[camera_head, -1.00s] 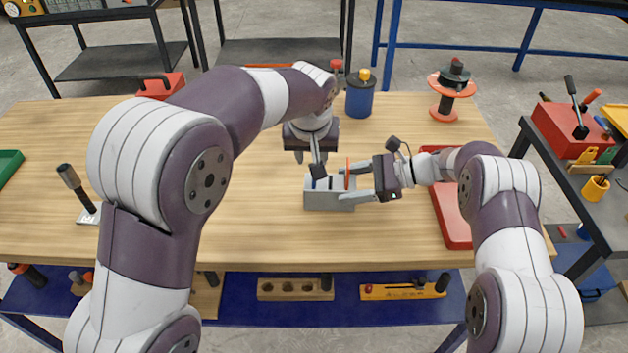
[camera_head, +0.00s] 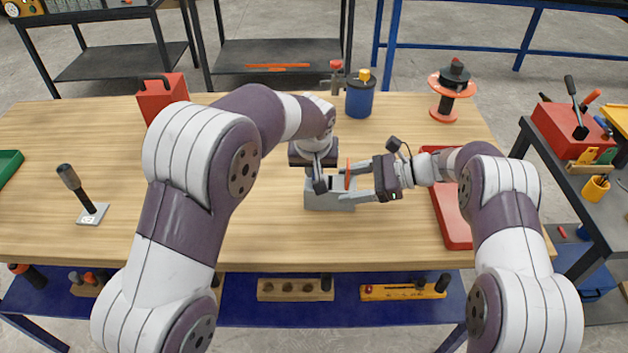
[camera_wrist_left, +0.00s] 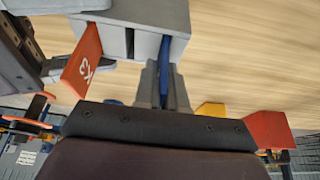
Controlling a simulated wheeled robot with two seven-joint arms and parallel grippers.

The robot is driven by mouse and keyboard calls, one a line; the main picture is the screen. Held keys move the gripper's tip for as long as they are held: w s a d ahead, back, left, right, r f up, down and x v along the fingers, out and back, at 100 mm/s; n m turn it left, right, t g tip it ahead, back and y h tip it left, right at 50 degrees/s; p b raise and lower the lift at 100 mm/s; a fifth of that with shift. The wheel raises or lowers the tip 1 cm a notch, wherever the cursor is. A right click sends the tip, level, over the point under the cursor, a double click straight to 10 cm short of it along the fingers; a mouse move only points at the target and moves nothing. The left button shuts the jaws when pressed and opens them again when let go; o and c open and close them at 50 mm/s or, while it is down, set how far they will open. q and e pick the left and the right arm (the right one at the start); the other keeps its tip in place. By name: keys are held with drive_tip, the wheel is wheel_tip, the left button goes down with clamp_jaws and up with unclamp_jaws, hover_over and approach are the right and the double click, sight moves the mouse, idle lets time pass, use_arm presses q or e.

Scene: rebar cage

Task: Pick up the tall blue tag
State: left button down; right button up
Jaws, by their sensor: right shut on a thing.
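The blue tag (camera_wrist_left: 164,52) stands in a slot of the grey holder (camera_wrist_left: 120,14) in the left wrist view. In the head view the left gripper mostly hides it. My left gripper (camera_head: 318,186) is at the holder's left part, pointing down. In the left wrist view its fingers (camera_wrist_left: 166,88) reach the blue tag; whether they are closed on it I cannot tell. My right gripper (camera_head: 362,182) is shut on the right end of the grey holder, which also shows in the head view (camera_head: 330,202).
The holder is on the wooden table (camera_head: 260,235). A blue canister (camera_head: 360,98) and an orange spool (camera_head: 452,88) stand behind. A red tray (camera_head: 452,215) lies on the right, under my right arm. A red box (camera_head: 160,98) is at the back left.

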use_arm(q)
drive_tip(key=shift+r, duration=0.1)
wheel_tip(320, 180, up, 10)
drive_tip(key=shift+f, duration=0.1)
use_arm(e)
drive_tip(key=o, duration=1.2)
drive_tip(key=shift+d, duration=0.1)
